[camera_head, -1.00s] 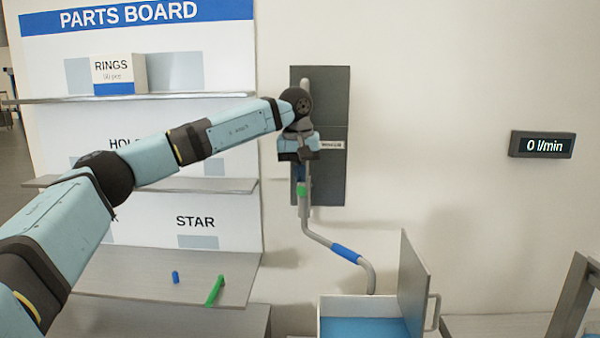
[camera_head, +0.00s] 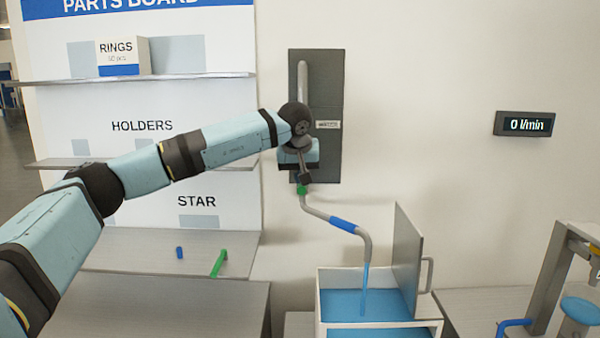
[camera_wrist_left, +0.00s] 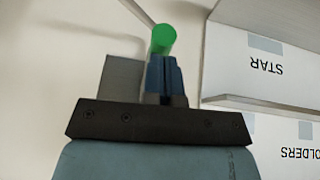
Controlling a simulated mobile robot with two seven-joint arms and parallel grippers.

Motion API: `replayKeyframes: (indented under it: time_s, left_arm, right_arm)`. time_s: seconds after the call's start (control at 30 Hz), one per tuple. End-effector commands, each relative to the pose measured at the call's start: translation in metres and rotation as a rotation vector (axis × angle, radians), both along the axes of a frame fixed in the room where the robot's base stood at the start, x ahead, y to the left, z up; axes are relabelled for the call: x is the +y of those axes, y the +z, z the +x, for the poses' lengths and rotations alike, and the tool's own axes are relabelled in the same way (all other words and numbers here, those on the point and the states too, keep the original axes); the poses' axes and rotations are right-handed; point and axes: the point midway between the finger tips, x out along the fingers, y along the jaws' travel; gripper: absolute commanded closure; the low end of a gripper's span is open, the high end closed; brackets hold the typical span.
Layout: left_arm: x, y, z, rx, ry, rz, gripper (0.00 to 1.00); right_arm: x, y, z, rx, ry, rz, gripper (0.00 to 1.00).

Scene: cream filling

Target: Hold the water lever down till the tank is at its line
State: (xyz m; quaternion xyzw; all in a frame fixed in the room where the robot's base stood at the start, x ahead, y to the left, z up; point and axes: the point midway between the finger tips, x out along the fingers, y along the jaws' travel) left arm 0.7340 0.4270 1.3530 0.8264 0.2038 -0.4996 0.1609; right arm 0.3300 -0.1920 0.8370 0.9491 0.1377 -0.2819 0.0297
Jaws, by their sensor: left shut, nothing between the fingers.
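My left gripper (camera_head: 304,181) is shut with nothing between its fingers, pointing down in front of the dark wall panel. Its fingertips are at the green lever end (camera_head: 302,190) and seem to touch it. In the left wrist view the shut fingers (camera_wrist_left: 165,68) point at the green end (camera_wrist_left: 163,39). A grey pipe (camera_head: 316,212) with a blue sleeve (camera_head: 343,225) runs down from there. A blue water stream (camera_head: 366,285) falls from its mouth into the white-walled tank (camera_head: 379,332), which shows blue inside. I cannot make out a fill line. My right gripper is not in view.
A wall display (camera_head: 526,124) reads 0 l/min. An upright grey plate (camera_head: 408,262) stands at the tank's right. The parts board's shelves (camera_head: 130,163) are at the left, with a green piece (camera_head: 219,263) and a blue piece (camera_head: 179,252) on the lower surface.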

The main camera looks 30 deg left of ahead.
Motion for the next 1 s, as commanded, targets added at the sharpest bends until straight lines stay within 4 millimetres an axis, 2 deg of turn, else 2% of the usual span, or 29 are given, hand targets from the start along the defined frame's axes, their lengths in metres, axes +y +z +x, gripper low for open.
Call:
replayKeyframes:
  time_s: [1.0]
  left_arm:
    - [-0.0016,-0.0081,-0.0013,0.017,-0.004,0.002,1.00]
  right_arm:
    - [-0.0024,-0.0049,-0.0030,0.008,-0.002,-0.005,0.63]
